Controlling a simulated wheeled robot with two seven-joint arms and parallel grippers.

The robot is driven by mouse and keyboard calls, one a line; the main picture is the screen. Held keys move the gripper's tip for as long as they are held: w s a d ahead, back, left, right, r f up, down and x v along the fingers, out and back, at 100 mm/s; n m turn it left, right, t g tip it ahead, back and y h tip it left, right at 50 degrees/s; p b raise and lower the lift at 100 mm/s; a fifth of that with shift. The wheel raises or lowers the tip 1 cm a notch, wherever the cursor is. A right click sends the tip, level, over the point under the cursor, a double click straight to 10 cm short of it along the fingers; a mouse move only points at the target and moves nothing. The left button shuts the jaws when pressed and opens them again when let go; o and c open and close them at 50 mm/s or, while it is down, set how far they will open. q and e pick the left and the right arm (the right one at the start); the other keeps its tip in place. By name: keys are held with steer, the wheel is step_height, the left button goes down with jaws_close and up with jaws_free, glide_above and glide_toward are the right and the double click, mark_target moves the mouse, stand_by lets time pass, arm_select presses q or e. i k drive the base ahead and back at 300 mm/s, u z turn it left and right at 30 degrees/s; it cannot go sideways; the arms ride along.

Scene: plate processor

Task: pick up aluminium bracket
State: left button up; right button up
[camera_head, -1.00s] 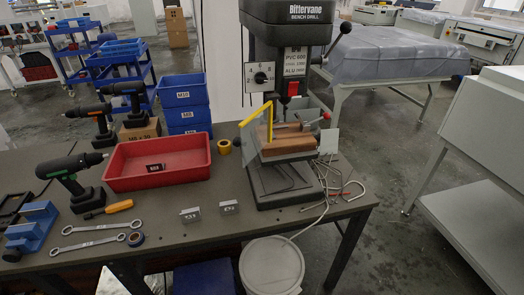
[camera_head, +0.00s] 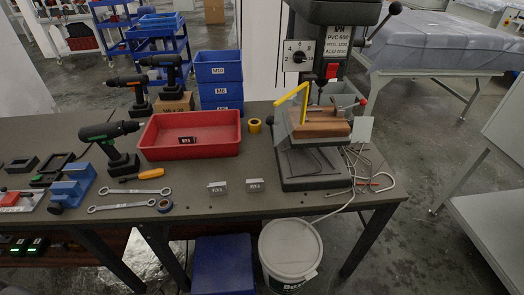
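Two small silver-grey metal blocks with dark markings lie apart on the dark workbench (camera_head: 240,205) near its front edge. They look like the aluminium brackets: the left bracket (camera_head: 217,188) and the right bracket (camera_head: 255,185). They sit in front of the red tray and left of the bench drill's base. Neither of my grippers shows in the head view.
A red tray (camera_head: 165,151), cordless drills (camera_head: 110,140), wrenches (camera_head: 118,206) and a blue vise (camera_head: 72,187) are to the left. The bench drill (camera_head: 325,125) stands on the right. A white bucket (camera_head: 290,252) and blue box (camera_head: 222,268) stand below the front edge.

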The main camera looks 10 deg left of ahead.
mark_target(215, 189)
steer(key=z, duration=2.25)
steer(key=i, duration=1.2)
steer(key=u, duration=2.85)
